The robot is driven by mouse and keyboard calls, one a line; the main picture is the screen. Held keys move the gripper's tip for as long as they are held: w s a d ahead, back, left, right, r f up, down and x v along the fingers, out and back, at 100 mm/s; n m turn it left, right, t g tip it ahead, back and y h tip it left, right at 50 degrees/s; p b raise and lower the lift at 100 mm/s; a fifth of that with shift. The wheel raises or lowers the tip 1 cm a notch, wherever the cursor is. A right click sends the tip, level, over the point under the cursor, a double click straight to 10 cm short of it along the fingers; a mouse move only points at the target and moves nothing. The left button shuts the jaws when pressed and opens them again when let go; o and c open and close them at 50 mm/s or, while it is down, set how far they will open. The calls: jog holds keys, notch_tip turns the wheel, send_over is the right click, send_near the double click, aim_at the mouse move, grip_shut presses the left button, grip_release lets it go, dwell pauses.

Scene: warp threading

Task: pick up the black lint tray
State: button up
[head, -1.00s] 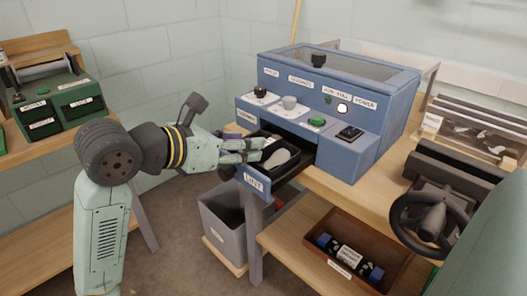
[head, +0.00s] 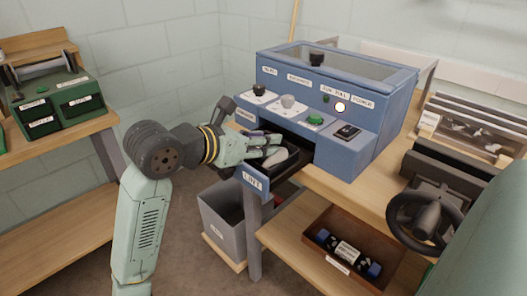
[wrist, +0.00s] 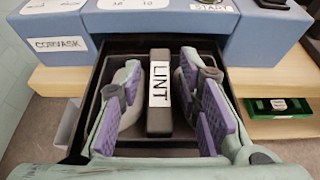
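The black lint tray (head: 291,171) sits in the pulled-out drawer under the blue machine, behind a blue front (head: 253,181) labelled LINT. In the wrist view the tray (wrist: 98,88) has a black central bar (wrist: 159,121) with a white LINT label. Pale grey lumps, seemingly lint, lie on both sides of it. My gripper (head: 266,146) is over and partly inside the tray. In the wrist view my gripper (wrist: 160,78) is open, with one purple-padded finger on each side of the bar. A gap shows on both sides. The fingertips' depth is hard to tell.
The blue machine (head: 360,150) with knobs and buttons stands right behind the drawer. A grey bin (head: 222,222) is below it, beside a table leg. A brown box (head: 352,235) lies on the lower shelf. A black handwheel (head: 425,218) is at the right.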

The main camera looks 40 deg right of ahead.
grip_shut()
jog(key=shift+r, duration=0.2)
dwell(0.3)
